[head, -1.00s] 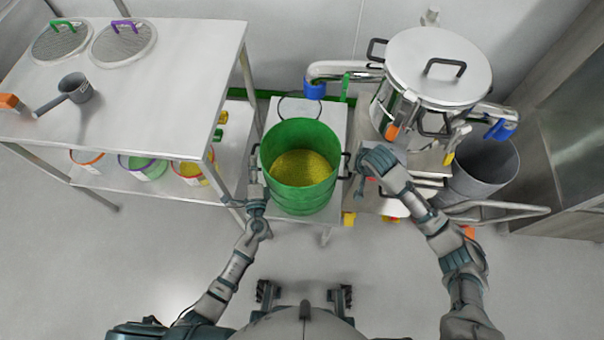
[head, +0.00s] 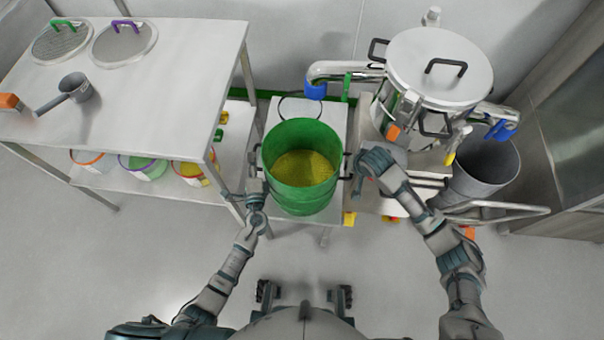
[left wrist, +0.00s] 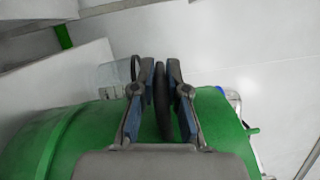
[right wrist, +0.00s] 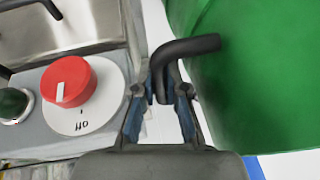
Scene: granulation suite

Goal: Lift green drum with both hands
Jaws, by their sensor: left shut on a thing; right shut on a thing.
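The green drum (head: 302,197) stands upright and open-topped in the middle of the head view, with yellow granules (head: 304,168) inside. It has a dark handle on each side. My left gripper (head: 257,172) is at the drum's left side, shut on the left handle (left wrist: 163,100), which sits between its fingers in the left wrist view. My right gripper (head: 358,178) is at the right side, shut on the bent black right handle (right wrist: 188,48), seen in the right wrist view. Whether the drum's base touches the cart is hard to tell.
A light cart top (head: 331,213) lies under the drum. A steel table (head: 150,110) with a scoop (head: 75,88) and lids stands left. A lidded steel vessel (head: 430,65) and a grey bin (head: 487,170) stand right. A red knob (right wrist: 70,80) is near my right gripper. The front floor is clear.

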